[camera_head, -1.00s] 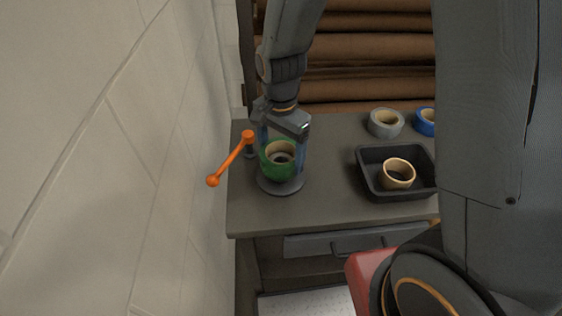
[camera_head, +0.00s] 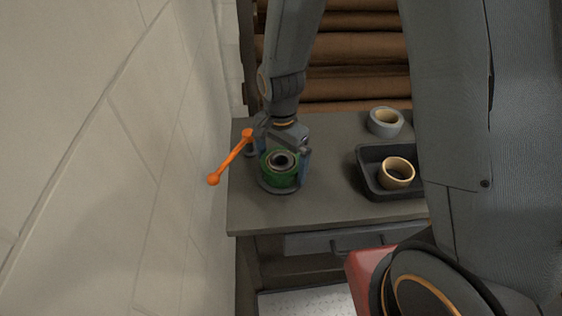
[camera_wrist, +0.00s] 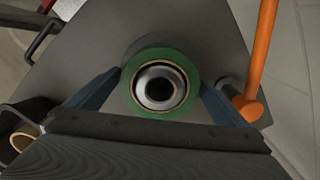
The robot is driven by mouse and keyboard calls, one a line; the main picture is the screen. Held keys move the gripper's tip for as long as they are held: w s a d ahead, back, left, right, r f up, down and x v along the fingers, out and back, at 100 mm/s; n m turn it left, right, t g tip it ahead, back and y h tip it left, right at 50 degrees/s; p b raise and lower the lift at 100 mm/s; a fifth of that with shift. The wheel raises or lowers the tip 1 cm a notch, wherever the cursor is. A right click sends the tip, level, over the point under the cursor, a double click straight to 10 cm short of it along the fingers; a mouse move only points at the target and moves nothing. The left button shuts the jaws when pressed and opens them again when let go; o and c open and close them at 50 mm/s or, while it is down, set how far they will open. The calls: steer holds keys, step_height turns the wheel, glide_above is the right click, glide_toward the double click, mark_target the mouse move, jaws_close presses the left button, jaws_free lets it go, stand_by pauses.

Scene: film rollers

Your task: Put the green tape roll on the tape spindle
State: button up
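The green tape roll (camera_head: 279,175) is around the tape spindle (camera_head: 281,160), low down near its round grey base (camera_head: 283,189). In the wrist view the green roll (camera_wrist: 136,104) rings the metal spindle top (camera_wrist: 160,88), with a thin gap between them. My gripper (camera_head: 283,157) is lowered over the spindle. In the wrist view its blue fingers (camera_wrist: 160,92) stand on opposite sides of the roll, with the tips at or very near its outer edge. Whether they press on the roll is hard to tell.
An orange crank handle (camera_head: 231,157) stands close on the left, beside the wall. A black tray (camera_head: 372,187) at right holds a tan roll (camera_head: 397,173). A grey tape roll (camera_head: 385,121) is behind it. The bench front between spindle and tray is clear.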

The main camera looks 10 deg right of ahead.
steer(key=shift+r, duration=0.1)
step_height(320, 180, up, 12)
steer(key=b, duration=0.2)
steer(key=s+d+n, duration=0.3)
steer(key=d+n, duration=0.1)
steer(key=d, duration=0.2)
steer(key=s+d+f+n+t, duration=0.1)
steer(key=s+d+n, duration=0.3)
steer(key=d+n, duration=0.1)
steer(key=shift+s+d+f, duration=0.3)
steer(key=shift+d, duration=0.6)
